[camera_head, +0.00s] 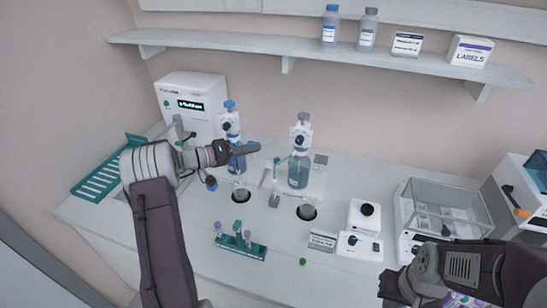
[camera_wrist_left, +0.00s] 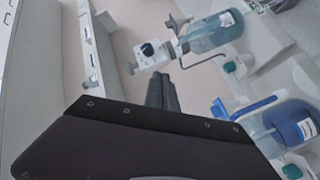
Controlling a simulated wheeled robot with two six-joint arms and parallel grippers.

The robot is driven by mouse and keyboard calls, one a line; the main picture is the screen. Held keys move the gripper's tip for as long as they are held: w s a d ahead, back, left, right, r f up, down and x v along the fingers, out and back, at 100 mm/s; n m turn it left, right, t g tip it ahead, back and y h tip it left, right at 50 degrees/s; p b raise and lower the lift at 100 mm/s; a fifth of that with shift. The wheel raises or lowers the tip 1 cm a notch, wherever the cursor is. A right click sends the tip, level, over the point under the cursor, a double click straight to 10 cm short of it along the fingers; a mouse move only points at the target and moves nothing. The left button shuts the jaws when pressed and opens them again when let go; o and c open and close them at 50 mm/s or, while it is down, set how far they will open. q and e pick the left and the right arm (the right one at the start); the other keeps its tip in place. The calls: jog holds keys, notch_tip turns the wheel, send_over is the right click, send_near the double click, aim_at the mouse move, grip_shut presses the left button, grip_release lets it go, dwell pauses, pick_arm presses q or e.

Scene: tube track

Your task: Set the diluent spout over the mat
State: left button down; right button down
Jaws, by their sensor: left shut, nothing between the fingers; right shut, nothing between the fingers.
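Two bottle-top dispensers stand at the back of the bench: one with blue liquid (camera_head: 237,163), one with pale teal liquid (camera_head: 299,172). I cannot read which holds diluent. In the left wrist view the teal bottle (camera_wrist_left: 212,32) has a bent thin spout (camera_wrist_left: 208,57); the blue bottle (camera_wrist_left: 290,127) is at lower right. Two dark round mats lie in front, a left mat (camera_head: 241,195) and a right mat (camera_head: 307,212). My left gripper (camera_head: 256,147) is shut and empty, in front of the blue dispenser; its fingers (camera_wrist_left: 162,88) also show shut. My right gripper (camera_head: 388,287) is shut and empty at lower right.
A teal tube rack (camera_head: 243,246) with several tubes stands at the front. A hotplate-like device (camera_head: 364,218), a clear-walled balance (camera_head: 440,212) and a small sign (camera_head: 322,240) are to the right. A green cap (camera_head: 302,261) lies near the front. A teal rack (camera_head: 104,180) is at far left.

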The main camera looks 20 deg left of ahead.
pick_arm(q)
jog(key=shift+n+y, duration=0.4)
jog(key=shift+n, duration=0.2)
jog(key=a, duration=0.1)
jog(key=a+f, duration=0.1)
jog(key=s+a+f, duration=0.1)
jog(key=shift+a, duration=0.2)
jog(key=w+d+f+p, duration=0.3)
jog(key=w+d+p, duration=0.2)
jog(key=d, duration=0.4)
jog(key=shift+w+d+f+p, duration=0.25)
jog(key=shift+w+d+p, duration=0.1)
jog(key=shift+p, duration=0.2)
